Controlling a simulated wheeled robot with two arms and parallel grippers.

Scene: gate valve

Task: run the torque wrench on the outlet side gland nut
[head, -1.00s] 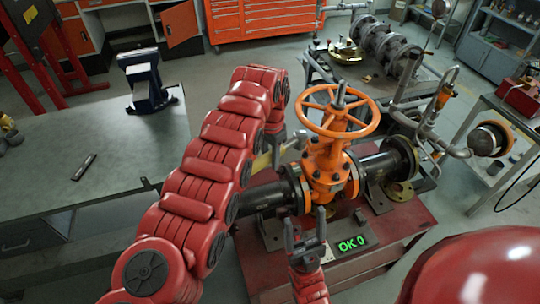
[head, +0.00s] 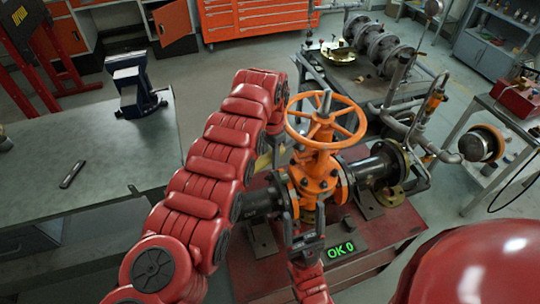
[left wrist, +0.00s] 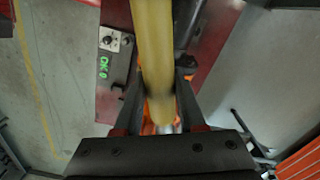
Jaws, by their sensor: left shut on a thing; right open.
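The orange gate valve (head: 316,178) with its handwheel (head: 326,120) stands between dark flanged pipes on a red stand. My left arm crosses in front of its left side. My left gripper (left wrist: 158,88) is shut on a yellow bar, apparently the torque wrench's handle (left wrist: 152,40). A bit of yellow also shows beside the valve in the head view (head: 263,160). The wrench's head and its fit on a nut are hidden, and I cannot make out the outlet side gland nut. My right gripper (head: 304,228) is open and empty, fingers upward, in front of the valve's lower body.
A green display (head: 341,250) reading "OK 0" sits on the red stand (head: 385,240). A grey bench (head: 85,185) with a vise (head: 137,88) is at left. Bent pipework (head: 425,140) stands right of the valve. An orange tool cabinet (head: 250,18) is at the back.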

